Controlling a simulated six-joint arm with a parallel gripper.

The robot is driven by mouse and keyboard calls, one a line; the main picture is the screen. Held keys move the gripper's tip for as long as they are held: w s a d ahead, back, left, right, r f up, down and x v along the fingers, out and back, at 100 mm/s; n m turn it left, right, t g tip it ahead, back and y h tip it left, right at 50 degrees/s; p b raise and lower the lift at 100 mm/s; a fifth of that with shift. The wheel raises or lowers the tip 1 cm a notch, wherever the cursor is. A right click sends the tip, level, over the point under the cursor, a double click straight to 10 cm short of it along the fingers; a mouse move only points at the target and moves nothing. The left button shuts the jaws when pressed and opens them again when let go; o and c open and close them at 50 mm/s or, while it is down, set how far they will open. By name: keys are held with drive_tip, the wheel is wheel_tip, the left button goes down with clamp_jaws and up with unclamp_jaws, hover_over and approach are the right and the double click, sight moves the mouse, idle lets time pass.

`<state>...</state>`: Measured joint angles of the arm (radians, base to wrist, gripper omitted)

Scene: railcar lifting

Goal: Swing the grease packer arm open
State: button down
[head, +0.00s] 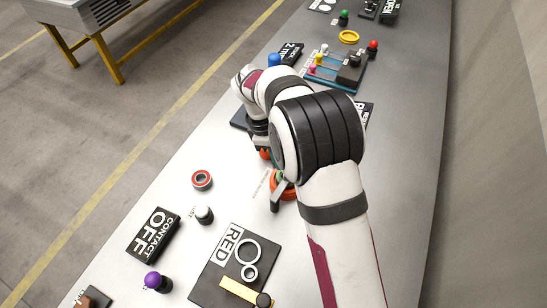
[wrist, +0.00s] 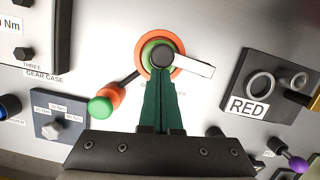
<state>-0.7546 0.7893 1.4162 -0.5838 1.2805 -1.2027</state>
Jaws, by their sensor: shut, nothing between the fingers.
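The grease packer is a round orange and green fitting with a black hub (wrist: 160,55), seen in the wrist view. A pale flat bar (wrist: 190,66) points right from the hub. A black rod runs lower left from the fitting to an orange and green knob (wrist: 104,104). I cannot tell for certain which of the two is the packer arm. My gripper (wrist: 162,74) is shut and empty, its dark green fingertips over the lower edge of the hub; contact is unclear. In the head view part of the orange ring (head: 288,189) shows; my arm hides the rest.
The RED board (wrist: 282,80) with rings stands to the right. A board with a bolt head (wrist: 52,130) lies lower left, and the gear case panel (wrist: 30,45) upper left. A red bearing ring (head: 202,180) and the CONTACT OFF block (head: 153,235) stand on the bench.

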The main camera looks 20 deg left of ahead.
drive_tip(key=d+m, duration=0.1)
drive_tip(key=m, duration=0.1)
drive_tip(key=d+m+g, duration=0.1)
drive_tip(key=m, duration=0.1)
drive_tip(key=shift+w+d, duration=0.2)
drive_tip(key=shift+d, duration=0.05)
drive_tip(key=d+m, duration=0.2)
drive_tip(key=m, duration=0.1)
drive_tip(key=d+m+g, duration=0.1)
drive_tip(key=shift+s+m, duration=0.3)
drive_tip(key=shift+s, duration=0.05)
drive_tip(key=shift+s+d+m+g+y, duration=0.15)
drive_tip(key=shift+s+d+m+y, duration=0.35)
drive_tip(key=shift+m, duration=0.85)
drive_tip(key=shift+s+d+m+g+y, duration=0.2)
drive_tip(key=shift+s+d+m, duration=0.5)
drive_tip(key=shift+m, duration=0.6)
drive_tip(key=shift+s+d+m+g+y, duration=0.25)
drive_tip(key=shift+s+d+m, duration=0.35)
drive_tip(key=shift+m, duration=0.75)
drive_tip(key=w+a+r, duration=0.2)
drive_tip(key=w+r, duration=0.4)
drive_tip(key=r, duration=0.3)
drive_tip(key=shift+r, duration=0.35)
